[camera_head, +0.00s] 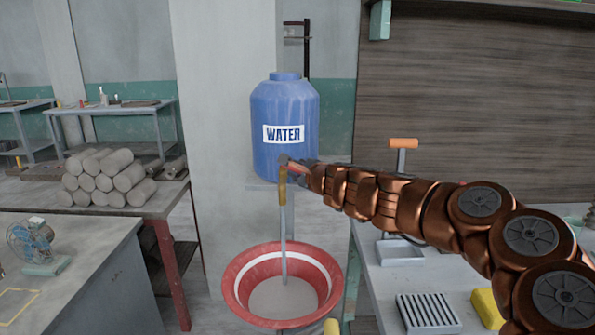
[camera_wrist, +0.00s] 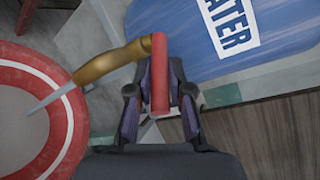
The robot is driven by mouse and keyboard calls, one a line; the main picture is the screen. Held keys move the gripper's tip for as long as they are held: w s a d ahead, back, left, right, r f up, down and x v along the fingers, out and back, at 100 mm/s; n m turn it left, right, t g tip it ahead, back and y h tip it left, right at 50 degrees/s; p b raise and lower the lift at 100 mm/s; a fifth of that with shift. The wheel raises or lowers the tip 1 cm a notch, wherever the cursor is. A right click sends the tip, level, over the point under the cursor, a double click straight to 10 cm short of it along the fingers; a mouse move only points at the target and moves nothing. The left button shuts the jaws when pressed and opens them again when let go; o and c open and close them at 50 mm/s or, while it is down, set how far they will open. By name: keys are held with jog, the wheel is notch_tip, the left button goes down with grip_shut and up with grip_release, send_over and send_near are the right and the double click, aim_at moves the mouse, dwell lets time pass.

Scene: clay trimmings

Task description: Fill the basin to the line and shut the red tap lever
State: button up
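The blue water container (camera_head: 285,118) stands above the basin, and its side also shows in the wrist view (camera_wrist: 260,15). Its brass tap (camera_head: 282,190) lets a thin stream (camera_head: 284,245) fall into the red basin (camera_head: 237,290). A white line (camera_head: 249,267) runs around the basin's inner wall. The grey water surface (camera_head: 283,300) lies below it, with red wall between. My gripper (camera_wrist: 160,80) is at the tap, its fingers close on both sides of the red lever (camera_wrist: 160,65). It appears shut on the lever. The brass spout shows left of the lever (camera_wrist: 105,65).
A workbench (camera_head: 385,285) on the right holds a tray (camera_head: 400,252), a ribbed grey block (camera_head: 428,313) and a yellow block (camera_head: 487,308). Clay rolls (camera_head: 105,180) lie stacked on a table at left. A small fan (camera_head: 35,245) stands on the near left table.

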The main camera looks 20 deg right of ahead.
jog(key=o, duration=0.3)
jog(key=shift+o, duration=0.2)
jog(key=v, duration=1.2)
dwell(0.4)
